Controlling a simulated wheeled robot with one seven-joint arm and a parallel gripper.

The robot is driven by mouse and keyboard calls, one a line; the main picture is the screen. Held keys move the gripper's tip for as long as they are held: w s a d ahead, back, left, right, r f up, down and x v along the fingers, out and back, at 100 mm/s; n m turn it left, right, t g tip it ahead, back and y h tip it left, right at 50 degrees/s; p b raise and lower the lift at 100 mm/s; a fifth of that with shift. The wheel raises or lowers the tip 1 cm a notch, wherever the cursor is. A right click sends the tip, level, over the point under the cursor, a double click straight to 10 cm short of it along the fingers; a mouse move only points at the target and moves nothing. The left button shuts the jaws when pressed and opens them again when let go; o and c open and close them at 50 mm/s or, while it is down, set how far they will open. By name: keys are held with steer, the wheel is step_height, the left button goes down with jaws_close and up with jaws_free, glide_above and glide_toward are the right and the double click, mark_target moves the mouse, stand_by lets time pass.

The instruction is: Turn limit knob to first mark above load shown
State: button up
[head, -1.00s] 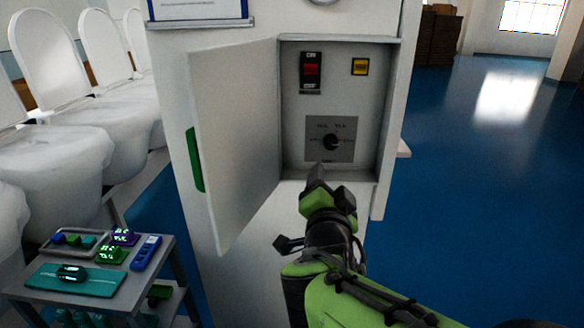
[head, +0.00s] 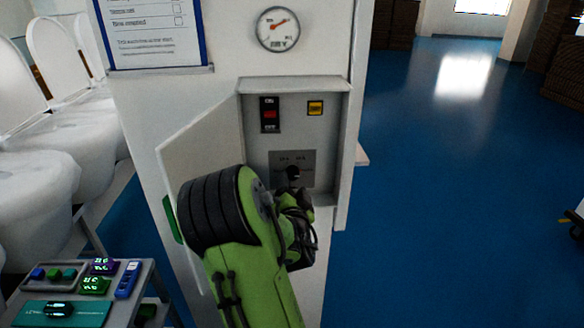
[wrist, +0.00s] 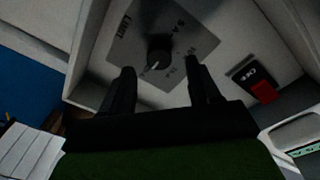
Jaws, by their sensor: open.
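The limit knob (head: 293,173) is a small black dial on a grey plate (head: 308,158) inside an open white cabinet.
The cabinet door (head: 203,150) stands open to the left. A red ON/OFF switch (head: 269,115) and a yellow button (head: 315,108) sit above the plate. A cart (head: 135,290) with small devices is at lower left. Blue floor (head: 450,200) is clear at right.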

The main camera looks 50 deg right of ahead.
mark_target(292, 177)
steer(key=x, duration=0.4)
steer(key=shift+p, duration=0.3)
steer(key=c, duration=1)
steer(key=shift+f, duration=0.1)
